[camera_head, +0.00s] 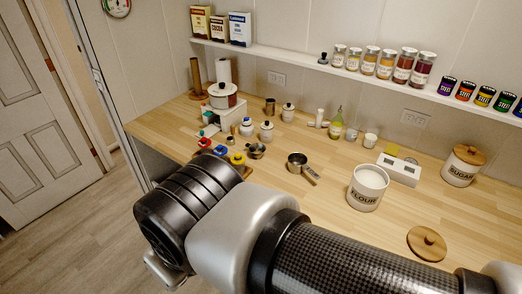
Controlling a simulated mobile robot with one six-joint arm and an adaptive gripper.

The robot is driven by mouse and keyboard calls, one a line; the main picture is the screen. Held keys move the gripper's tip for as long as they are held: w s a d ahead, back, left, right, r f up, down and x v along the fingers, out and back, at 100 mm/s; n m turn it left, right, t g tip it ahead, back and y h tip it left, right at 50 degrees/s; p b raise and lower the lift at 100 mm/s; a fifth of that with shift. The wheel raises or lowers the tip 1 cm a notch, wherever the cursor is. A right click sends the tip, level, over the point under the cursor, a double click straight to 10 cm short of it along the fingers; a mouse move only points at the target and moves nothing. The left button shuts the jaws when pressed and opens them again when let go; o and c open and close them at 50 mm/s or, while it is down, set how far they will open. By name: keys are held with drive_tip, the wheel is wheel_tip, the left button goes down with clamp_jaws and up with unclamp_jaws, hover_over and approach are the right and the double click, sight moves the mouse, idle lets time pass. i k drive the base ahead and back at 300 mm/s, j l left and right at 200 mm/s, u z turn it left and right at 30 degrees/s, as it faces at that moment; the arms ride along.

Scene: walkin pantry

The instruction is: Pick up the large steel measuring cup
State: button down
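A large steel measuring cup (297,160) stands upright on the wooden counter, near the middle of the camera_head view. Its handle points down and to the right. A smaller steel cup with a handle (257,149) sits to its left. My arm crosses the bottom of the view, in front of the counter, and is apart from the large cup in the picture. My gripper's fingers do not show, so their state and place are hidden.
An open flour canister (366,190) stands right of the cup, with a wooden lid (427,243) farther right. Coloured measuring cups (221,151) lie to the left, partly behind my arm. A white scale (399,170) and sugar canister (463,166) are at the right. Bare counter surrounds the cup.

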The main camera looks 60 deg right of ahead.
sight(297, 162)
drive_tip(key=z, duration=2.85)
